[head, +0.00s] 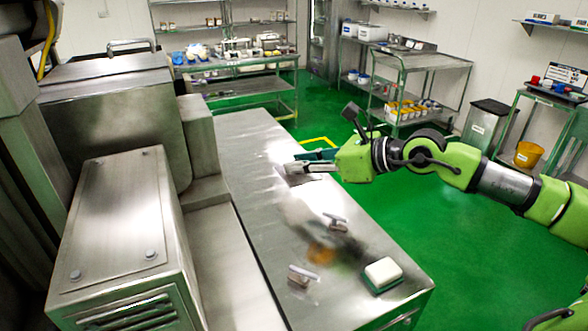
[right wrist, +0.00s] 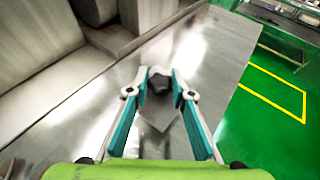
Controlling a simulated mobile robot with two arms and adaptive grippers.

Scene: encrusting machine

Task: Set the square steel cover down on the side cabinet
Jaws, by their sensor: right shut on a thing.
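The square steel cover (right wrist: 160,119) shows in the right wrist view as a grey plate with a black knob. My right gripper (right wrist: 159,84) is shut on that knob. In the head view the right gripper (head: 296,167) is over the far half of the side cabinet's steel top (head: 246,142), near its right edge. The cover (head: 291,178) is partly hidden there and blends with the shiny top. I cannot tell whether it touches the top.
On the near part of the cabinet lie a white-and-green block (head: 382,273), a small metal piece (head: 302,277) and another metal piece (head: 336,222). The steel machine (head: 125,225) stands along the left. Racks and a cart (head: 415,62) stand farther back. The far cabinet top is clear.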

